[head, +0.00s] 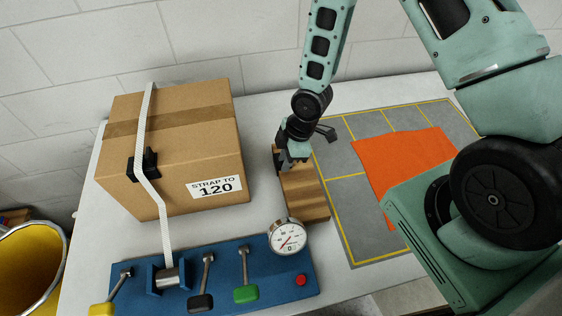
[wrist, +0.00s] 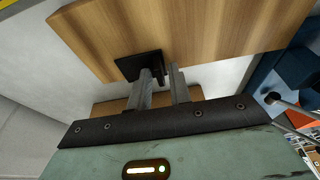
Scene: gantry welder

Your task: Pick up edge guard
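A small black angled piece, which looks like an edge guard (wrist: 138,65), lies on a wooden block (wrist: 200,35) in the wrist view. My gripper (wrist: 160,75) is right at it, with its two grey fingers apart and part of the black piece showing between their tips. A gap shows beside the piece, so I see no firm grip. In the head view my gripper (head: 293,162) is low over the far end of the wooden block (head: 305,197) and hides the piece there. Another black guard (head: 143,164) sits on the cardboard box's edge, at the strap.
The cardboard box (head: 180,110) with a white strap (head: 147,110) stands left of my gripper. In front is a blue panel (head: 225,285) with levers and a dial gauge (head: 288,237). On the right, an orange sheet (head: 385,160) lies on a grey mat (head: 345,205). A yellow bin (head: 30,265) stands lower left.

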